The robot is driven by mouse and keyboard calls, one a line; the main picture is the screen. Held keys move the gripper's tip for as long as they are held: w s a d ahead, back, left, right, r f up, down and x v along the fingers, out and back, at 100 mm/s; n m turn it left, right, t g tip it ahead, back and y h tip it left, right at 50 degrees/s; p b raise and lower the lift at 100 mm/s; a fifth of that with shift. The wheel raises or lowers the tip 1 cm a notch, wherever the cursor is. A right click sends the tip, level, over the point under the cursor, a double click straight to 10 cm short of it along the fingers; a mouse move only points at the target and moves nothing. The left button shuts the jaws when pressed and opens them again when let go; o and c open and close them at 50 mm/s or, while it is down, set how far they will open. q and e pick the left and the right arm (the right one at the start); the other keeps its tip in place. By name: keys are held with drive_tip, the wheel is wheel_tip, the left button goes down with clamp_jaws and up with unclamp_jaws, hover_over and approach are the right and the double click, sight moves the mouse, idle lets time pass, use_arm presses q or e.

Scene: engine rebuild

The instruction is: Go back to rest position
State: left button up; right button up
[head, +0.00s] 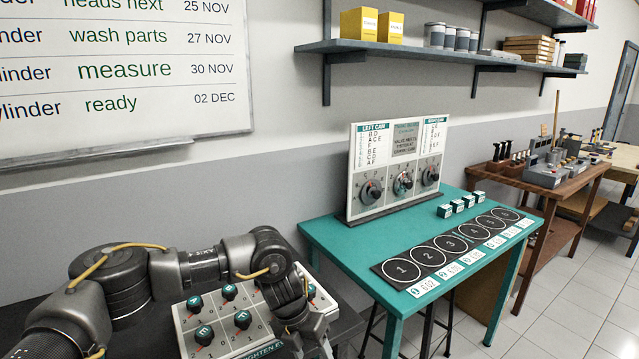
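My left arm (125,280) comes in from the lower left and bends down in front of a pale panel with dark knobs (222,317). Its wrist end (306,322) is at the bottom edge of the head view, over the right part of that panel. The fingers of my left gripper do not show, so whether it holds anything is hidden. My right arm and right gripper are out of view.
A teal table (335,243) carries an upright board with three dials (398,170), small teal-and-white blocks (457,205) and a black strip of numbered circles (450,244). A wooden bench (507,182) stands behind right. A wall shelf (430,54) hangs above. Floor at lower right is clear.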

use_arm(q)
drive_tip(key=s+d+f+n+t+h, duration=0.1)
drive_tip(key=s+d+n+h, duration=0.3)
drive_tip(key=s+d, duration=0.3)
drive_tip(key=s+d+f+n+t+h, duration=0.15)
drive_tip(key=s+d+n+h, duration=0.3)
drive_tip(key=d, duration=0.55)
drive_tip(key=s+a+f+n+t+y, duration=0.1)
drive_tip(key=a+f+n+t+y, duration=0.15)
drive_tip(key=a+n, duration=0.65)
drive_tip(key=s+a+f+n+t+y, duration=0.1)
drive_tip(key=a+f+n+t+y, duration=0.2)
drive_tip(key=a+n, duration=0.7)
drive_tip(key=s+a+f+n+g+y, duration=0.25)
drive_tip(key=s+a+n, duration=0.25)
drive_tip(key=s+a, duration=0.45)
drive_tip(key=s+a+f+n+g+y, duration=0.2)
drive_tip(key=s+a+f+n+y, duration=0.3)
drive_tip(key=s+a, duration=0.5)
wheel_tip(320, 180, down, 28)
drive_tip(key=s+a+r+g+h, duration=0.1)
drive_tip(key=a, duration=0.1)
drive_tip(key=s+a+f+g, duration=0.1)
drive_tip(key=s+a+f, duration=0.1)
drive_tip(key=s+f, duration=1.2)
drive_tip(key=shift+s+n, duration=0.35)
drive_tip(key=shift+s, duration=0.35)
